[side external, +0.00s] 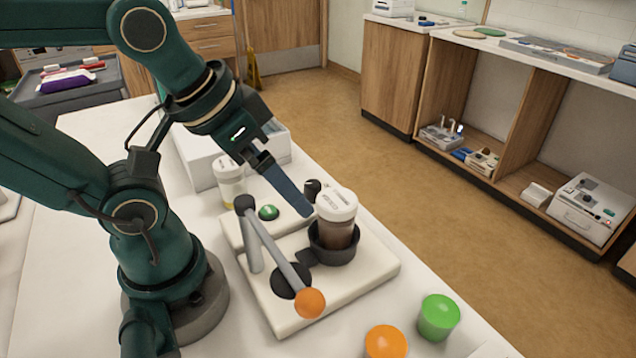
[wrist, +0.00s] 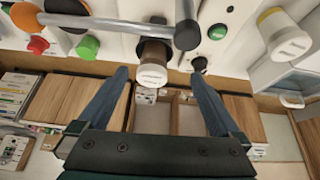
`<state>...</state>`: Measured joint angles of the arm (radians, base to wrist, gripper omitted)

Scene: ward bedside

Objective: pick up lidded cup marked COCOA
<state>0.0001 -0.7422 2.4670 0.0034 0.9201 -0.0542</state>
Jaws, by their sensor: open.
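A lidded cup (side external: 337,217) with a white lid and brown contents stands upright in a black ring holder (side external: 333,250) on a pale board. The print on its lid is too small to read. A second white-lidded cup (side external: 230,180) with yellowish contents stands farther back, beside a white box. My gripper (side external: 303,208) is open, with its blue fingers just left of the brown cup in the side view. In the wrist view the brown cup (wrist: 153,65) appears between the two fingertips (wrist: 157,76), with clear gaps on both sides; I cannot tell its depth between them.
A grey lever (side external: 272,243) with an orange ball (side external: 310,303) crosses in front of the holder. A green button (side external: 268,212) and black knob (side external: 312,187) are close by. Orange (side external: 385,342) and green (side external: 438,317) cylinders stand near the table edge. Open floor lies beyond.

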